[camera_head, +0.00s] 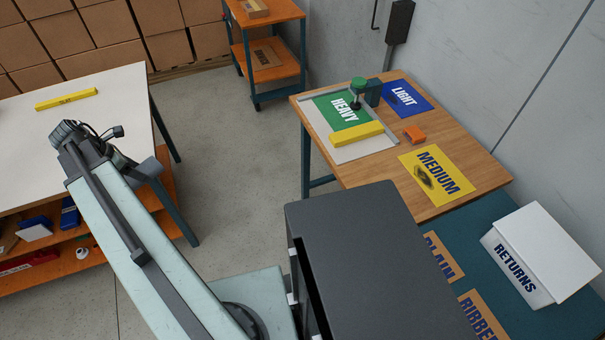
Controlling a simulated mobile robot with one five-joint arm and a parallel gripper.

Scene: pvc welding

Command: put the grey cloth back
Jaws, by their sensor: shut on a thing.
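My arm reaches up from the bottom centre to a dark joint in front of the left white table (110,80). My gripper is not visible; the part of the arm beyond that joint is hidden behind the nearer link or out of the picture. I cannot make out a grey cloth for certain. A small grey-blue piece (146,170) shows beside my arm at the table's near right corner, but I cannot tell what it is.
A yellow bar (66,99) lies on the white table. The wooden bench (460,198) holds a green HEAVY mat (325,108), blue LIGHT mat (415,94), yellow MEDIUM mat (448,171) with a dark smudge, and orange block (414,135). A RETURNS box (515,270) stands right. Floor between tables is clear.

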